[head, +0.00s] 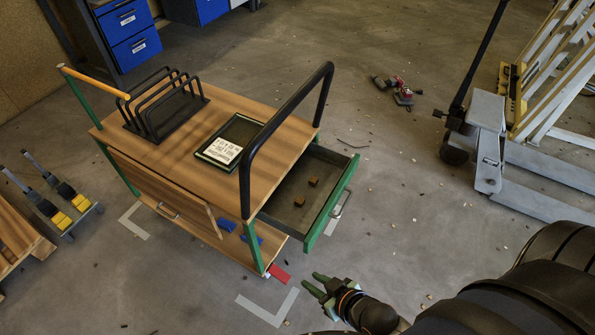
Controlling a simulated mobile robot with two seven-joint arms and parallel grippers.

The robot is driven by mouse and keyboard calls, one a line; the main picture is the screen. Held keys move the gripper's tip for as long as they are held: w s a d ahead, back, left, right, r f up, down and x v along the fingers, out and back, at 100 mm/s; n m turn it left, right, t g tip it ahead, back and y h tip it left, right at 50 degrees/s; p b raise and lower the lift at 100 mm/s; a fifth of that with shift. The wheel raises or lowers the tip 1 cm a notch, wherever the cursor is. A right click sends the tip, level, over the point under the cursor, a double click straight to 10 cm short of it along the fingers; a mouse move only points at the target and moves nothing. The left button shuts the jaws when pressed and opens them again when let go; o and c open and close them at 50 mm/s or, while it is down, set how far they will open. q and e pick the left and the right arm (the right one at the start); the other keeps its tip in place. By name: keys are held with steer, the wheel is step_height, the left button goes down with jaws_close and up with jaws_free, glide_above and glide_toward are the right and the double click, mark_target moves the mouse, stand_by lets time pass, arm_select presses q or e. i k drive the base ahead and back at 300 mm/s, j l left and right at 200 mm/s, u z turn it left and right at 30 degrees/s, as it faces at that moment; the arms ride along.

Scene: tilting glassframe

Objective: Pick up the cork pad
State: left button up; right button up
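Two small brown blocks that look like cork pads lie in the open drawer (274,209) of the wooden cart. One cork pad (313,181) is farther back, and the other cork pad (298,201) is nearer. My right gripper (311,282) has green fingertips that stand apart with nothing between them. It is low in the picture, outside the drawer and apart from the pads. My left gripper is not in view.
The cart top (187,154) holds a black rack (161,108) and a dark frame (244,131) with a white printed sheet. A black handle (245,178) arches beside the drawer. A grey pallet jack (487,140) stands at right. Floor between is mostly clear.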

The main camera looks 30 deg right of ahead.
mark_target(314, 180)
steer(key=i+l+u, duration=0.2)
steer(key=l, duration=0.25)
steer(key=l+u, duration=0.2)
steer(key=l, duration=0.25)
steer(key=i+l, duration=0.1)
steer(key=l, duration=0.7)
steer(key=i+l+u, duration=0.15)
steer(key=l, duration=1.4)
steer(key=i+u, duration=0.05)
